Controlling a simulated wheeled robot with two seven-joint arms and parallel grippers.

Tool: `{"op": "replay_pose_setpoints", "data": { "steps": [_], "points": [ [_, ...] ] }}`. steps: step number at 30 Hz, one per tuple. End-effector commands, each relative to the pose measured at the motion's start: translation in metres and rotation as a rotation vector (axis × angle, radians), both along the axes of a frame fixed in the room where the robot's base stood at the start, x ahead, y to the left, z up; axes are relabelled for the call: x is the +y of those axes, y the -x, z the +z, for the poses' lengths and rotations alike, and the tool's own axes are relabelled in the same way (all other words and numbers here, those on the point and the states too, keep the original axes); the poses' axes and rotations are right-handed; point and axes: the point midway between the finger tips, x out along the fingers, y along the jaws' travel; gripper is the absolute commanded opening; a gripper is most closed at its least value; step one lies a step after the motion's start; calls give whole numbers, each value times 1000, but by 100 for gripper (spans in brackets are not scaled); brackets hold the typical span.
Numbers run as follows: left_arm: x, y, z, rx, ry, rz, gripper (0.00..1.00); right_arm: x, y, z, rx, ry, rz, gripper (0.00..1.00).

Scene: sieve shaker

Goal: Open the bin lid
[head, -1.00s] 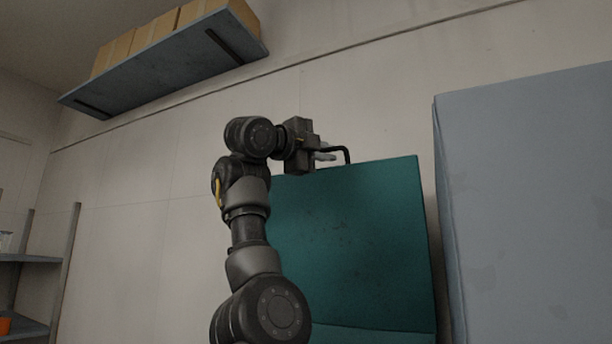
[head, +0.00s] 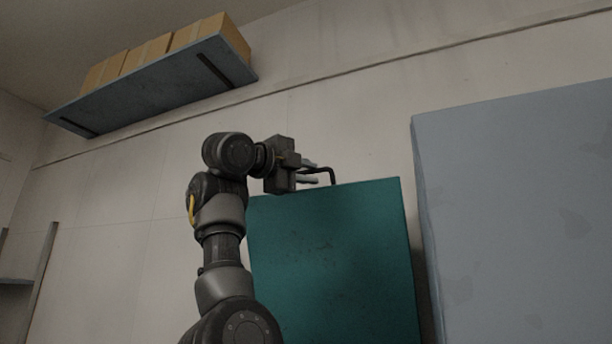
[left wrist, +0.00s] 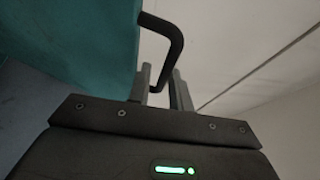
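The teal bin lid (head: 335,260) stands raised, close to upright, in the head view. It also fills the upper left of the left wrist view (left wrist: 75,40). Its black bent handle (head: 333,174) sticks up from its top edge and shows in the left wrist view (left wrist: 172,32). My left gripper (head: 312,175) is at the lid's top edge, just left of the handle. Its two fingers (left wrist: 160,88) are apart, and the handle's near end shows between or just beyond them. I cannot tell whether they touch it. My right gripper is not in view.
A large grey-blue box-like body (head: 520,210) stands right of the lid, with a narrow gap between. A wall shelf (head: 150,90) with cardboard boxes (head: 155,52) hangs at upper left. The wall (head: 340,120) above the lid is bare.

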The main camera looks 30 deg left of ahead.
Motion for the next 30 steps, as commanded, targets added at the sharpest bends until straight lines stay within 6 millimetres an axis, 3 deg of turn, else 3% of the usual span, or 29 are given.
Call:
{"op": "replay_pose_setpoints", "data": {
  "steps": [6,15,30],
  "points": [
    [9,42,-11,-5,2,1,20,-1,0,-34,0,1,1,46],
    [20,90,-13,-3,2,1,20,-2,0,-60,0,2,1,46],
    [22,100,-11,-2,1,1,20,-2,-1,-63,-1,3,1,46]
  ]
}}
